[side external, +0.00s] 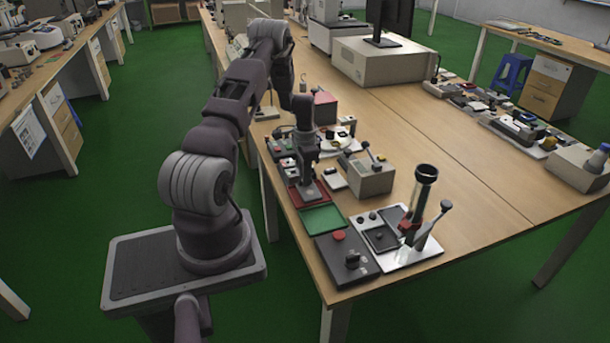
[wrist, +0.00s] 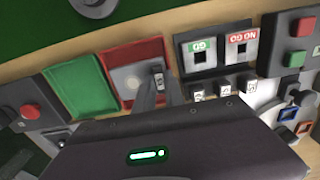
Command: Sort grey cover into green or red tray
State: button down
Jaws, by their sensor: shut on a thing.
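The red tray (side external: 294,196) lies near the table's left edge, with the green tray (side external: 323,219) directly in front of it. In the wrist view the red tray (wrist: 130,52) is right of the green tray (wrist: 78,91). The grey cover (side external: 312,192) is a flat light grey piece over the red tray; it also shows in the wrist view (wrist: 125,82) with a paler round spot. My gripper (side external: 308,180) points down at the red tray and is shut on the cover's edge. The fingers hide part of it. I cannot tell whether the cover touches the tray floor.
A grey box with a lever (side external: 370,178) stands right of the red tray. A dark box with a red button (side external: 345,258) is in front of the green tray. A white fixture plate with a dark upright tube (side external: 421,195) stands at front right. GO and NO GO slots (wrist: 220,52) adjoin the red tray.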

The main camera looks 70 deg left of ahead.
jog(key=shift+f, duration=0.35)
dwell(0.3)
jog(key=c, duration=1.3)
grip_release()
jog(key=shift+c, duration=0.2)
jog(key=shift+r, duration=0.1)
jog(key=shift+r, duration=2.95)
